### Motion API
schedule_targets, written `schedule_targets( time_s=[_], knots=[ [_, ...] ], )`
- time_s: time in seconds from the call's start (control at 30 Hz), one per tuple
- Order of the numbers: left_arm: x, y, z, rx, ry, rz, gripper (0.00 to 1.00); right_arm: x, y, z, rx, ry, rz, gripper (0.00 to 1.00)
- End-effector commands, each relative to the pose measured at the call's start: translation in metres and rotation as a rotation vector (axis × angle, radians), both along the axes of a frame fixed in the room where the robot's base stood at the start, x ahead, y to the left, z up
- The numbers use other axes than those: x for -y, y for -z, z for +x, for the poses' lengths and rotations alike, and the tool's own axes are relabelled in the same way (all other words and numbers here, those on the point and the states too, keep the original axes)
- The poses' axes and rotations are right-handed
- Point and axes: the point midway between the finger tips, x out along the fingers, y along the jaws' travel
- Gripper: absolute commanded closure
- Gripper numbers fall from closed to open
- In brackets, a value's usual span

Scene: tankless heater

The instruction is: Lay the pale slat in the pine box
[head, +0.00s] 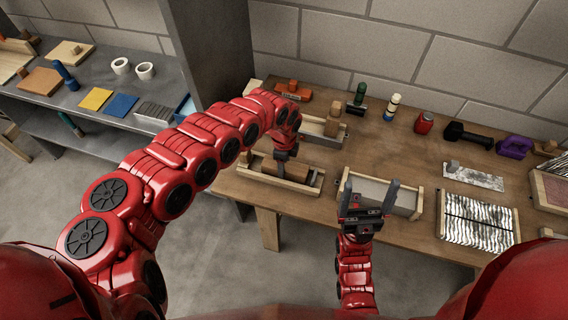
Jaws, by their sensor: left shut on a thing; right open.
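My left gripper (284,155) points down over a pine box (262,181) near the front of the wooden bench. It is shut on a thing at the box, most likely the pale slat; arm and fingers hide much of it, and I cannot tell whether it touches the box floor. Brown wooden pieces show inside this box. My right gripper (368,198) is open and empty, fingers up, in front of a shallow pale-lined tray (408,210).
Behind stands another wooden box (318,139) with a wooden block (332,126). A striped panel (478,222) lies right. A grey shelf (90,75) stands left.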

Motion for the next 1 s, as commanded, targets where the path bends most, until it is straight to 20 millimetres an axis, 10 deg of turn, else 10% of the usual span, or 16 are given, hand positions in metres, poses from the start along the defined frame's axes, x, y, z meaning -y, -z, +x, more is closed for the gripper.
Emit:
schedule_targets(
  time_s=[0.37,0.4,0.57,1.0],
  knots=[
    [0.0001,0.0062,0.0002,0.0,0.0,0.0,1.0,0.0001,0.0052,0.0,0.0,0.0,0.0,0.1],
    [0.0,0.0056,0.0002,0.0,0.0,0.0,0.39,0.0,0.0046,0.0,0.0,0.0,0.0,0.1],
    [0.0,0.0055,0.0001,0.0,0.0,0.0,0.1,0.0,0.0045,0.0001,0.0,0.0,0.0,0.1],
    [-0.0001,0.0052,0.0001,0.0,0.0,0.0,0.1,0.0,0.0046,0.0,0.0,0.0,0.0,0.1]
  ],
)
